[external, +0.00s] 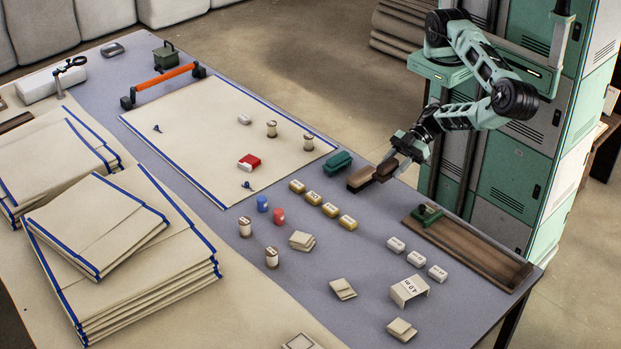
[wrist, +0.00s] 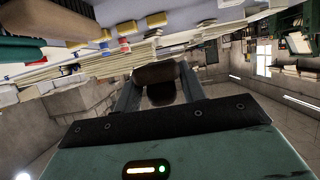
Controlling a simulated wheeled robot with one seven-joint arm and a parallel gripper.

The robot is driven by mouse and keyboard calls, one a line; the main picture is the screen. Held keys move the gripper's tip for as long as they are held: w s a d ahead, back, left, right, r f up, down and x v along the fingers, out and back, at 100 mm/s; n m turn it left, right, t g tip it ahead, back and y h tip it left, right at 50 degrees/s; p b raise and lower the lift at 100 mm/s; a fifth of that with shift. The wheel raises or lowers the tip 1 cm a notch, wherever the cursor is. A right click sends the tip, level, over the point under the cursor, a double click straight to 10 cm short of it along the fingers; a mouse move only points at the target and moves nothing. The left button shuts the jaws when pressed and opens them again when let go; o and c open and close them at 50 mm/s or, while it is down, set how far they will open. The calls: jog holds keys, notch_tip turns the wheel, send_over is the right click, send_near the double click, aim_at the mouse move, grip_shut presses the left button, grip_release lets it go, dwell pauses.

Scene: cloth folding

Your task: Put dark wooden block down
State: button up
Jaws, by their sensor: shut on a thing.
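A dark wooden block (external: 386,168) is held between the fingers of my gripper (external: 392,163) at the right edge of the table in the external view. In the wrist view, the dark block (wrist: 155,74) sits between the two fingers of my gripper (wrist: 158,90). A second dark brown block (external: 360,179) lies just left of the held one. It appears at the upper left of the wrist view (wrist: 62,18). I cannot tell whether the held block touches it or the table.
A green block (external: 338,162) lies left of the brown blocks. Several yellow labelled blocks (external: 330,210) and white labelled blocks (external: 411,256) stand nearby. A brown wooden tray (external: 470,250) lies along the right edge. The grey tabletop (external: 365,225) between them has free room.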

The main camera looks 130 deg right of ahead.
jog(key=w+d+r, duration=0.1)
jog(key=w+d, duration=0.5)
jog(key=d, duration=0.1)
jog(key=shift+w+d+r, duration=0.2)
jog(key=shift+d+r, duration=0.1)
